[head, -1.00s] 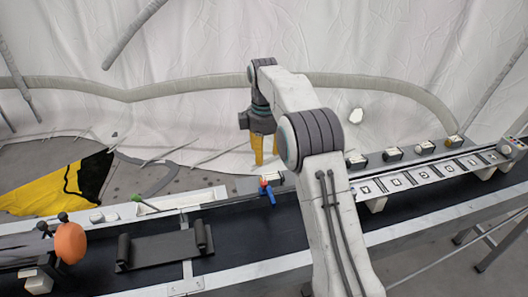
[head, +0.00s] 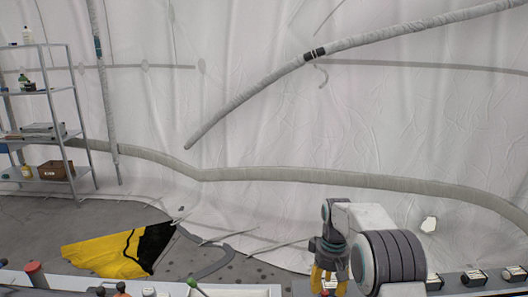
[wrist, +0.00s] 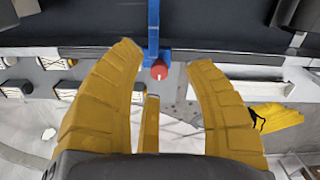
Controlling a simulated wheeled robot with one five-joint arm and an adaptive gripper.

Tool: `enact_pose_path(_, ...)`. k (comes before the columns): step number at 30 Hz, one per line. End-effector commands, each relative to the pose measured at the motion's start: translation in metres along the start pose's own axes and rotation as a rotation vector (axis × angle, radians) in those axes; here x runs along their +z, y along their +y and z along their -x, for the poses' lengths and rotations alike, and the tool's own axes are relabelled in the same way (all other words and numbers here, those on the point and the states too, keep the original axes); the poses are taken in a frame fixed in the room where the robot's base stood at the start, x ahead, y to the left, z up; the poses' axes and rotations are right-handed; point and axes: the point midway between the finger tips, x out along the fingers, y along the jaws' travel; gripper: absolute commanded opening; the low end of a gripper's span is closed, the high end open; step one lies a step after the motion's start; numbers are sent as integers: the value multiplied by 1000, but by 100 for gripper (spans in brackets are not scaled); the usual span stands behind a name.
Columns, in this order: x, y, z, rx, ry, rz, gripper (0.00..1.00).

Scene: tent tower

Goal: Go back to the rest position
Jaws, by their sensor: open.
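My gripper (head: 328,278) shows at the bottom of the head view, its yellow fingers pointing down and partly cut off by the frame edge. In the wrist view its yellow fingers (wrist: 165,66) are spread apart with nothing between them. A blue part with a red knob (wrist: 158,70) lies beyond the fingertips, at the conveyor's edge. No contact with it shows.
A bench or conveyor edge (head: 250,290) runs along the bottom of the head view, with small blocks at right (head: 475,277). A metal shelf (head: 45,130) stands far left. A yellow and black sheet (head: 115,253) lies on the floor. White tent fabric hangs behind.

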Motion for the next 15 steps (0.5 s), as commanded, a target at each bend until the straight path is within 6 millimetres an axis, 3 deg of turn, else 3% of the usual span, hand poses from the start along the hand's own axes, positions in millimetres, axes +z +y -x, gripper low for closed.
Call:
enact_pose_path(5, 51, -16, -12, -14, -59, -149, 46)
enact_pose_path(15, 170, -53, 22, -11, -69, -304, 46)
